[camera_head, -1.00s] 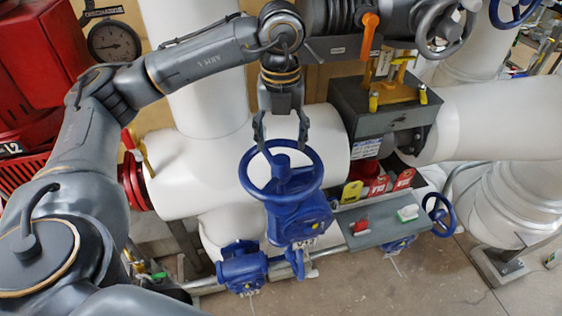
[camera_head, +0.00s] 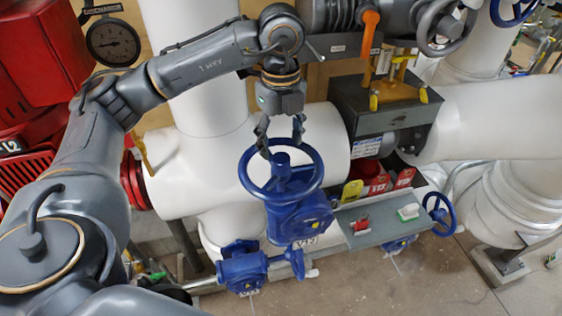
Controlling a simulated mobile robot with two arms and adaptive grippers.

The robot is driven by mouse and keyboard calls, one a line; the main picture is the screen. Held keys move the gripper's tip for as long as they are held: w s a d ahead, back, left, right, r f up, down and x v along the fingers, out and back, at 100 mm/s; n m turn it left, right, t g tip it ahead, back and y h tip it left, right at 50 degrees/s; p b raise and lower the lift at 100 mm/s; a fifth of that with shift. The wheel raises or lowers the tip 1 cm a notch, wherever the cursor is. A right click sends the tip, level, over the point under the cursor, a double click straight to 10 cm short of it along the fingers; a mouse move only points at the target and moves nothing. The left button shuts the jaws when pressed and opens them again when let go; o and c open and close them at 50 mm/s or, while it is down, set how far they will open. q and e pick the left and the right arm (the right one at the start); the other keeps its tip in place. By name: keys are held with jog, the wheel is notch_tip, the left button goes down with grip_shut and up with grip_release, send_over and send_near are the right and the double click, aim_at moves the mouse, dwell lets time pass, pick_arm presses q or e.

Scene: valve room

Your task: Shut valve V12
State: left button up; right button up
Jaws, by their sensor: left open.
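A blue valve with a round handwheel (camera_head: 317,176) stands in the middle, in front of the white pipe. A label (camera_head: 306,242) low on its body seems to read V13; I cannot make out a V12 label on any valve. My left gripper (camera_head: 281,143) points down over the far rim of this handwheel. Its two fingers are apart with nothing between them, and I cannot tell whether they touch the rim. A smaller blue unit (camera_head: 241,268) sits lower left of the valve. Another blue handwheel (camera_head: 438,213) is at the lower right. My right gripper is out of view.
A grey shelf (camera_head: 375,235) with a red and a green-white item lies right of the valve, with red and yellow tags behind. A dark box (camera_head: 385,110), an orange lever (camera_head: 368,38) and a grey handwheel (camera_head: 447,22) are upper right.

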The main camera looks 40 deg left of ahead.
aim_at(281, 158)
pick_arm(q)
jog(key=shift+f+b, duration=2.3)
jog(key=shift+f, duration=0.8)
